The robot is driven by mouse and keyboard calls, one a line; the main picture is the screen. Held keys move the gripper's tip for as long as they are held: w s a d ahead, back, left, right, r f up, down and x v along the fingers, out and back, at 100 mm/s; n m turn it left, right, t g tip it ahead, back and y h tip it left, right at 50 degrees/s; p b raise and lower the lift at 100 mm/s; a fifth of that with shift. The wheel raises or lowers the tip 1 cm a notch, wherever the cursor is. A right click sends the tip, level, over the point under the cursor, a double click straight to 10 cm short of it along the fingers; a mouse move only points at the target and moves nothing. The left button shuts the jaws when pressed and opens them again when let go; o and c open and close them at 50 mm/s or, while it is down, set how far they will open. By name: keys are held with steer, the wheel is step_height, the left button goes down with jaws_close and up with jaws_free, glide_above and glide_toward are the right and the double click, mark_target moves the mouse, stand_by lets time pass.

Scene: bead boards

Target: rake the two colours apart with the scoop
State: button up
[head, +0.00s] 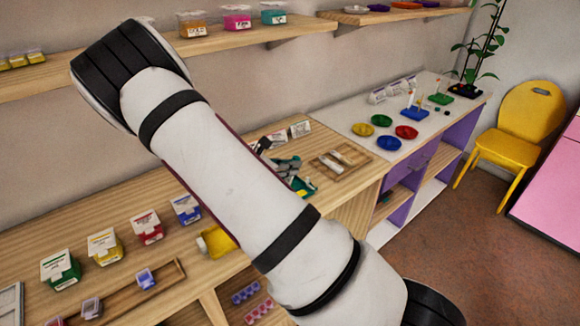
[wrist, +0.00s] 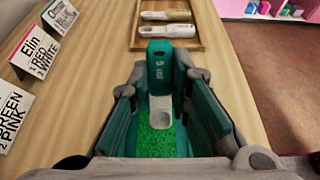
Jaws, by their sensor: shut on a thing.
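My gripper (wrist: 163,85) points down over the wooden counter, its two dark teal fingers on either side of a scoop. Green beads (wrist: 155,142) lie in a patch just under the bowl, between the fingers. I see no second colour there; the near part is hidden by my gripper. In the head view, my gripper (head: 285,168) is partly behind my arm, above a small green thing (head: 303,187) on the counter.
A wooden tray (wrist: 203,40) with two light scoops lies just beyond my gripper. Name cards (wrist: 22,105) stand along the left. The counter edge drops to the floor (wrist: 280,70) at right. Coloured boxes (head: 147,228) and a yellow container (head: 216,241) are nearby.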

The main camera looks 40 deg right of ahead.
steer(key=shift+w, duration=0.3)
steer(key=shift+a, duration=0.2)
steer(key=shift+s+a, duration=0.15)
steer(key=shift+a, duration=2.85)
steer(key=shift+d+p, duration=0.4)
steer(key=shift+d, duration=3.05)
steer(key=shift+r+p, duration=0.85)
steer(key=shift+r, duration=1.7)
